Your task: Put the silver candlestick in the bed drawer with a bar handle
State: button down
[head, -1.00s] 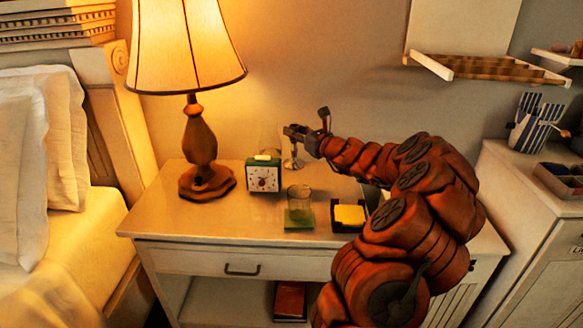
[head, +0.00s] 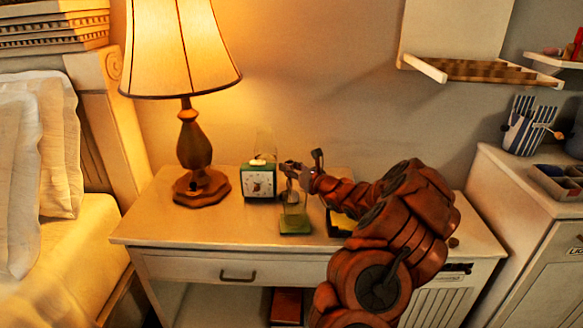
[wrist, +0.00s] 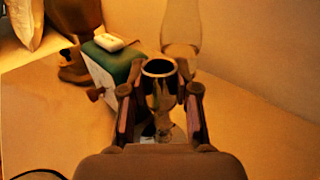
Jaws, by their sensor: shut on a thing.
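My gripper (head: 290,170) is shut on the silver candlestick (head: 291,186) above the nightstand top. In the wrist view the candlestick's dark round cup (wrist: 158,68) stands upright between the two fingers. Its base is mostly hidden by my gripper in the wrist view, and the glass overlaps it in the head view. The nightstand's drawer (head: 190,268) is shut and has a dark handle (head: 239,276). No drawer on the bed (head: 75,265) shows.
A green clock (head: 259,184) and a glass on a green coaster (head: 295,225) are close to my gripper. A clear glass chimney (wrist: 181,25) stands behind it. A lamp (head: 195,145) is at left, a yellow notepad (head: 341,222) at right. The nightstand's front left top is clear.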

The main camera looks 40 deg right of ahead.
jog(key=shift+f, duration=0.15)
jog(key=c, duration=1.1)
grip_release()
jog(key=shift+c, duration=0.2)
jog(key=shift+r, duration=0.25)
jog(key=s, duration=1.2)
jog(key=shift+d, duration=0.4)
